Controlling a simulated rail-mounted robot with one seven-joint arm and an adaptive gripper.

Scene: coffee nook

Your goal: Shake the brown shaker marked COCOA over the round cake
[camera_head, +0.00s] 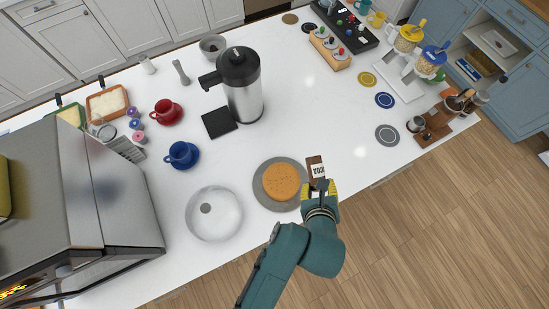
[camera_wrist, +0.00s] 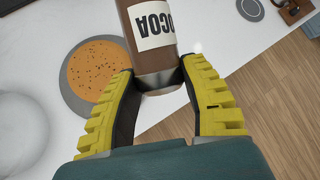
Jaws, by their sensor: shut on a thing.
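The brown shaker marked COCOA (camera_head: 315,165) is in my gripper (camera_head: 320,187), just right of the round cake in the head view. In the wrist view the shaker (camera_wrist: 143,52) sits between the yellow fingers of my gripper (camera_wrist: 157,82), with its label upside down. The fingers are closed around its silver end. The round cake (camera_head: 281,181) lies on a grey round plate (camera_head: 259,193). In the wrist view the cake (camera_wrist: 95,70) is left of the shaker, with dark specks on its top. The shaker's far end is cut off in the wrist view.
A clear glass dome (camera_head: 214,215) stands left of the cake. A blue cup (camera_head: 181,154), a red cup (camera_head: 165,110) and a steel jug (camera_head: 243,90) stand farther left and back. The counter right of the shaker is clear up to a grey coaster (camera_head: 387,135).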

